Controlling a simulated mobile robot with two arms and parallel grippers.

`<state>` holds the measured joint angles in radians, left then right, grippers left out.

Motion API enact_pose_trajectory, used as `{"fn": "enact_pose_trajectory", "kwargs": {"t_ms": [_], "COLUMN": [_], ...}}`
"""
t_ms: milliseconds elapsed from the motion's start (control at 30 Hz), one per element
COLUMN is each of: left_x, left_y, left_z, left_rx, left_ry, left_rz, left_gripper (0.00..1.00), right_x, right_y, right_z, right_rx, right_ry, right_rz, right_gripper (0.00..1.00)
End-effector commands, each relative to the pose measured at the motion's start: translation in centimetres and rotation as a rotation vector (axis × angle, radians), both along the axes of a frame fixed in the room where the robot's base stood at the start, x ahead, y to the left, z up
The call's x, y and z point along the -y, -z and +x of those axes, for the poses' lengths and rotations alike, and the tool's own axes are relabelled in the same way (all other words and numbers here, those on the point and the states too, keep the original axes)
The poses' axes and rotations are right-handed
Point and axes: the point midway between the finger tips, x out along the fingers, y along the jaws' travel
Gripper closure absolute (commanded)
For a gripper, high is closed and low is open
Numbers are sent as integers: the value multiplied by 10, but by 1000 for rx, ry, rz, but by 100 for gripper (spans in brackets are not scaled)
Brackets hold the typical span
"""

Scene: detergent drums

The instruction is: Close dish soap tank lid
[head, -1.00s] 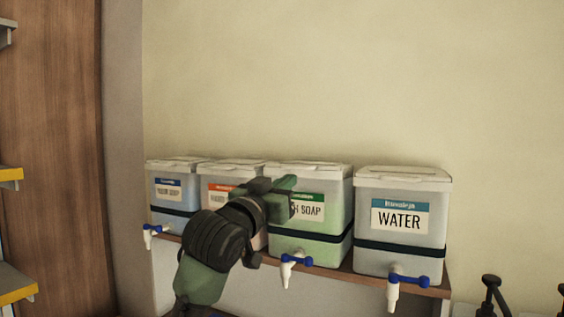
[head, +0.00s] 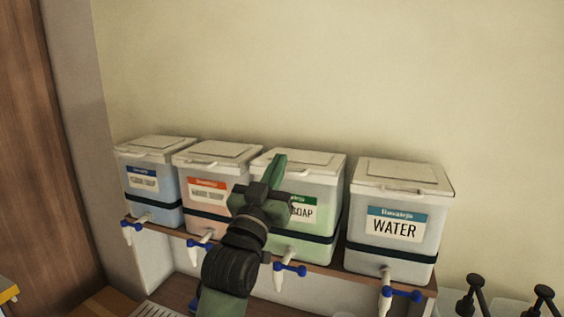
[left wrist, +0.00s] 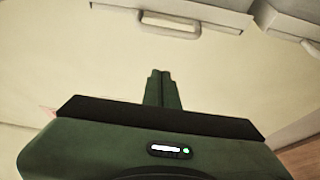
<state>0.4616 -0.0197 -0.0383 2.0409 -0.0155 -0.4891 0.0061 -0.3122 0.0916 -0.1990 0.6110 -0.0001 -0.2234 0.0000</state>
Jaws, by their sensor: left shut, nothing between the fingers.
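The dish soap tank (head: 318,222) is a translucent tank with green liquid, third from the left, its label partly hidden behind my left gripper. Its white lid (head: 312,164) lies flat on top and looks down. My left gripper (head: 278,172) is in front of this tank, fingers shut and empty, pointing up with the tips overlapping the lid edge in the head view. In the left wrist view the shut fingers (left wrist: 161,76) point toward a pale lid rim with a handle (left wrist: 185,27); a small gap shows between them. My right gripper is not in view.
A water tank (head: 397,225) stands to the right; an orange-labelled tank (head: 207,195) and a blue tank (head: 151,190) stand to the left. All rest on a wooden shelf (head: 336,274), with blue-handled taps (head: 290,270) sticking out in front. Pump bottles (head: 476,297) are at lower right.

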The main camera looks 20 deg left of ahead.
Motion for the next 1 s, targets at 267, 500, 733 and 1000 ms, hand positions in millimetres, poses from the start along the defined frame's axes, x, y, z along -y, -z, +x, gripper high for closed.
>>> {"fn": "enact_pose_trajectory", "kwargs": {"t_ms": [267,500,733,1000], "left_x": [1,1,1,1], "left_y": [8,26,28,42], "left_z": [30,31,31,31], "left_rx": [-7,-1,0,28], "left_ry": [0,0,0,0], "left_rz": [0,0,0,-1], "left_gripper": [100,100,100,100], "right_x": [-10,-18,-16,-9], "right_y": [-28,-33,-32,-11], "right_z": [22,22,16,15], "right_rx": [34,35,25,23], "right_ry": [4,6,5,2], "right_rz": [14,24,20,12], "right_gripper": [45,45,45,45]}}
